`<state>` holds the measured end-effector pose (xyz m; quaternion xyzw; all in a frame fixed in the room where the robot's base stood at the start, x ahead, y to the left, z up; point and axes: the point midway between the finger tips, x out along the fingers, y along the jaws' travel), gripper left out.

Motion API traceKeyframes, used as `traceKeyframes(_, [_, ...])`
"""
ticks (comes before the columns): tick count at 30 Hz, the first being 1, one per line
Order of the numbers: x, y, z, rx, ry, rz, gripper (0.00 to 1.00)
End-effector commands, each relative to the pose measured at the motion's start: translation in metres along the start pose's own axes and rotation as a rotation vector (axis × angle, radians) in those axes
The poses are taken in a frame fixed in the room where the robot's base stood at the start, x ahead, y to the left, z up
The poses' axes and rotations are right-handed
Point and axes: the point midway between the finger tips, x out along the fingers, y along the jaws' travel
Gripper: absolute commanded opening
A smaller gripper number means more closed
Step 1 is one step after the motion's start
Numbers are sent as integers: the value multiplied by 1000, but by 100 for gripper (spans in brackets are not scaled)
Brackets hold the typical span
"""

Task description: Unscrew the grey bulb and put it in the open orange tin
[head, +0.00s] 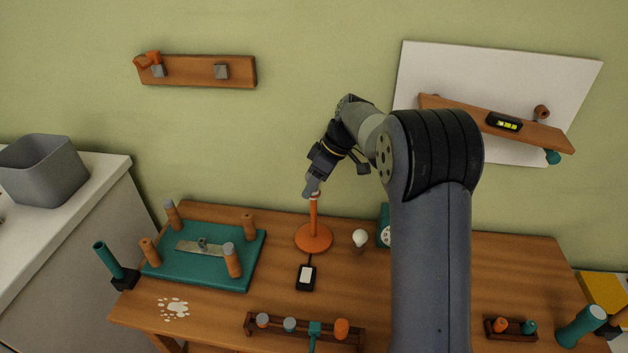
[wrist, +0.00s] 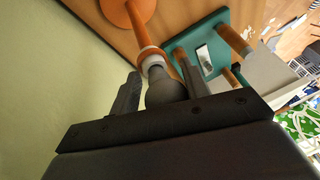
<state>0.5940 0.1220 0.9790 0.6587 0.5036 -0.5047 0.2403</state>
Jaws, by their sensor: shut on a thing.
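The orange lamp stand (head: 313,240) stands upright on the table, with a round base and a thin post. The grey bulb (wrist: 165,90) sits at the white collar (wrist: 150,56) on top of the post in the wrist view. My gripper (head: 311,190) is above the post, its fingers on either side of the bulb and shut on it. In the head view the fingers hide most of the bulb. I cannot clearly make out an open orange tin; my arm covers part of the table.
A white bulb (head: 360,238) stands right of the lamp. A small black switch box (head: 305,277) lies in front of it. A teal board with upright pegs (head: 200,268) is at left, a wooden rack (head: 290,330) at the front. A tilted shelf (head: 460,113) hangs at upper right.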

Motion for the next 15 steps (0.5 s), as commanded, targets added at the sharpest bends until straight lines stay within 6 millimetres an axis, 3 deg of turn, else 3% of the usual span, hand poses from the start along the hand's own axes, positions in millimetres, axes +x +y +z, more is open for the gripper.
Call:
traceKeyframes(11, [-3,4,-2,-40,-2,-4,17])
traceKeyframes(15, [-4,4,-3,-159,-28,-52,17])
